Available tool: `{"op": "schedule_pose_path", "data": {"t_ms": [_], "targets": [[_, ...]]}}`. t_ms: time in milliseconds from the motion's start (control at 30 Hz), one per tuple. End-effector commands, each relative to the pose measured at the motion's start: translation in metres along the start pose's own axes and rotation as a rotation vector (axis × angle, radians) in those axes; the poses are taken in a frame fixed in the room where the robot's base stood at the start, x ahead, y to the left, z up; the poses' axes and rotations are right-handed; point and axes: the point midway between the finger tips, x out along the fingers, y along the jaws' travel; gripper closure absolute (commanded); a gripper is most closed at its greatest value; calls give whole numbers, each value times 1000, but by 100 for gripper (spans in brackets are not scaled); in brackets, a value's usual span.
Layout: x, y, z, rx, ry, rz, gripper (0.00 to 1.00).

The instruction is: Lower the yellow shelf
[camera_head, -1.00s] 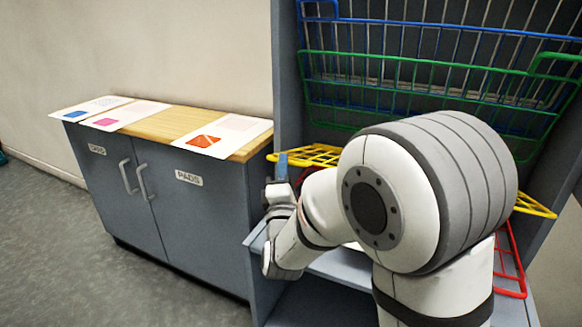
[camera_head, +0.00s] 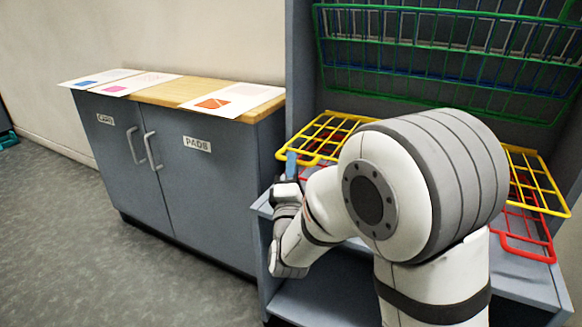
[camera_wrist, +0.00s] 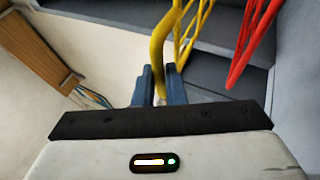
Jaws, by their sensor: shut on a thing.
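The yellow wire shelf (camera_head: 329,133) lies nearly flat in the grey rack, a little above the red wire shelf. My arm hides its middle; its right part shows at the far side (camera_head: 536,183). My gripper (camera_head: 291,164) has blue fingers and is at the yellow shelf's front left edge. In the wrist view, the fingers (camera_wrist: 159,84) are closed around a yellow bar (camera_wrist: 158,52) of this shelf.
The red wire shelf (camera_head: 526,236) is just below the yellow one, above a grey board (camera_head: 522,281). Green (camera_head: 420,90) and blue wire baskets hang above. A grey cabinet (camera_head: 190,185) with printed sheets on its wooden top stands left.

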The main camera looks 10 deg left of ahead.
Motion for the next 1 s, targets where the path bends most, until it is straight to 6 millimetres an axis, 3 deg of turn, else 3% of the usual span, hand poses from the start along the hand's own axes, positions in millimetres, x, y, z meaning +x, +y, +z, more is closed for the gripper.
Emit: {"op": "schedule_pose_path", "data": {"t_ms": [33,200,233,333,667,1000], "targets": [[-6,-15,2,-11,-1,-37,100],[-6,-15,1,-11,1,-38,100],[-7,-16,1,-11,1,-38,89],[-7,-15,1,-11,1,-37,80],[-9,-13,-1,-9,7,-35,80],[-60,-8,-1,-10,6,-29,80]]}}
